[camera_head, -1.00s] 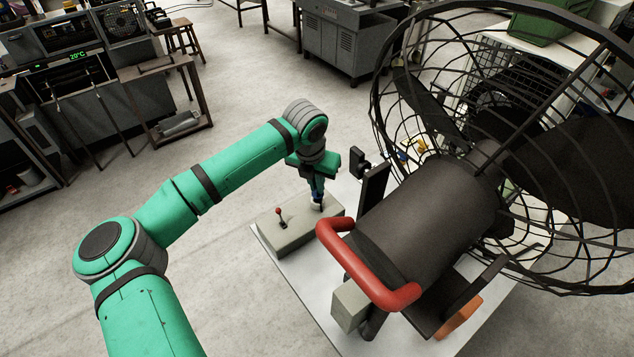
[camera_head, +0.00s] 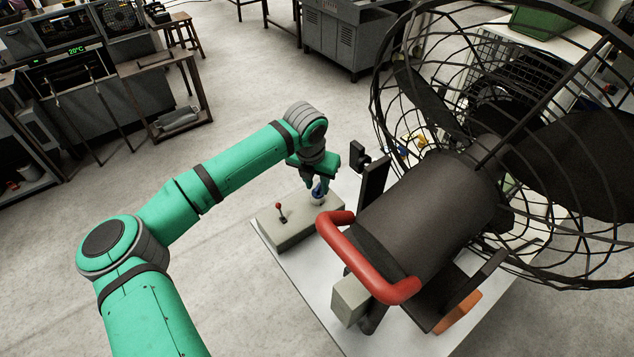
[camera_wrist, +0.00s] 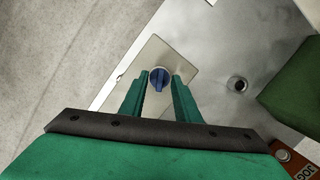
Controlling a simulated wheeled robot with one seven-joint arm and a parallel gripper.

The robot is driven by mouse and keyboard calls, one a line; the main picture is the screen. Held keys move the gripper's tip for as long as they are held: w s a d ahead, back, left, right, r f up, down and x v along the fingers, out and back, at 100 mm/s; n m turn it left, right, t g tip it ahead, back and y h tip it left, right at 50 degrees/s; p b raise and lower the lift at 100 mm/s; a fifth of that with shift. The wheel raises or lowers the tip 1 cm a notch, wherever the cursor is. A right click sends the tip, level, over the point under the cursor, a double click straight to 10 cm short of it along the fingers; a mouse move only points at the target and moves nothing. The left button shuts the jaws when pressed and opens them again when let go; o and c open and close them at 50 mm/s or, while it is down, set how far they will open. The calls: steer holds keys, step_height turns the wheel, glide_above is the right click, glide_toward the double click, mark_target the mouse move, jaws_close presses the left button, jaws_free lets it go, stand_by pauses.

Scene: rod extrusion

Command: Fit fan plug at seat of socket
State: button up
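The blue plug (camera_head: 319,190) sits upright at the pale round socket (camera_head: 317,201) on top of the beige box (camera_head: 290,236). In the wrist view the blue plug (camera_wrist: 159,78) shows inside a grey ring, on a beige surface (camera_wrist: 182,57). Whether it is fully seated cannot be told. My gripper (camera_head: 320,181) is just above the box, pointing down. In the wrist view its green fingers (camera_wrist: 159,88) stand apart on either side of the plug, with gaps visible. The large black fan (camera_head: 430,215) with a red handle (camera_head: 365,262) stands right of the box.
A red-knobbed lever (camera_head: 280,207) stands on the box, left of the socket. A black upright plate (camera_head: 374,187) is close to the right of my gripper. The pale table (camera_head: 300,272) has a bare strip in front. Open floor lies to the left.

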steer(key=v, duration=1.1)
steer(key=shift+d+f, duration=0.1)
stand_by(0.5)
